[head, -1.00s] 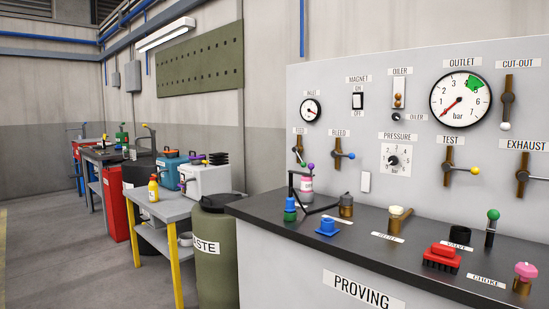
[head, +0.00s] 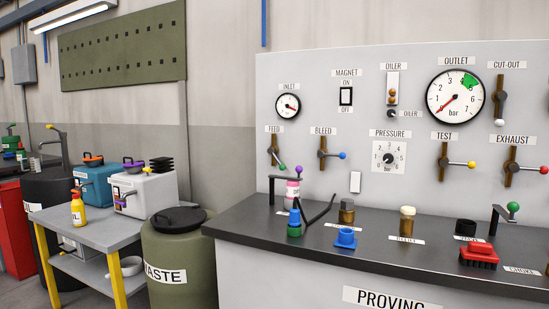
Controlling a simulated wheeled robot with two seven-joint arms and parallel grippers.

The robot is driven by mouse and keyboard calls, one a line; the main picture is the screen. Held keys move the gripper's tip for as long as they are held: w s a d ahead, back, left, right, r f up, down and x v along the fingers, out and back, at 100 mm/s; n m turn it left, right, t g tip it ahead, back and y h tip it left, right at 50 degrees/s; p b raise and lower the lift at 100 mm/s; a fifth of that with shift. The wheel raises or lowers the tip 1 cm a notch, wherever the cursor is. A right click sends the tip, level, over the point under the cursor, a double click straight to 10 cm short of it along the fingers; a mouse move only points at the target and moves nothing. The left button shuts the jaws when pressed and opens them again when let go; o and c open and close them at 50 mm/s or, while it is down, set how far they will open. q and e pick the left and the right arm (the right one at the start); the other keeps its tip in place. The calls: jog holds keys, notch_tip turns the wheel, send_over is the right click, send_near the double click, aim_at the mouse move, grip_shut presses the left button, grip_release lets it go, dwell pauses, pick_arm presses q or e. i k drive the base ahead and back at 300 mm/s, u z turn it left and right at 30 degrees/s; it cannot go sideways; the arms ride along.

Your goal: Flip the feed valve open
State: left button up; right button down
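The feed valve (head: 274,157) is on the grey upright panel (head: 230,282), at its left side under the FEED label (head: 273,129). It has a brown vertical pipe and a short dark lever with a green knob (head: 283,168). The lever slants steeply down to the right, close to the line of the pipe. Neither of my grippers shows in the head view, so nothing of mine is seen touching the valve.
The bleed valve (head: 322,155) is just right of it, its blue-knobbed lever pointing right. The inlet gauge (head: 288,105) is above.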

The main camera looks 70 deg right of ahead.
aim_at(271, 150)
jog(key=z, duration=0.8)
jog(key=i, duration=0.95)
jog(key=z, duration=1.05)
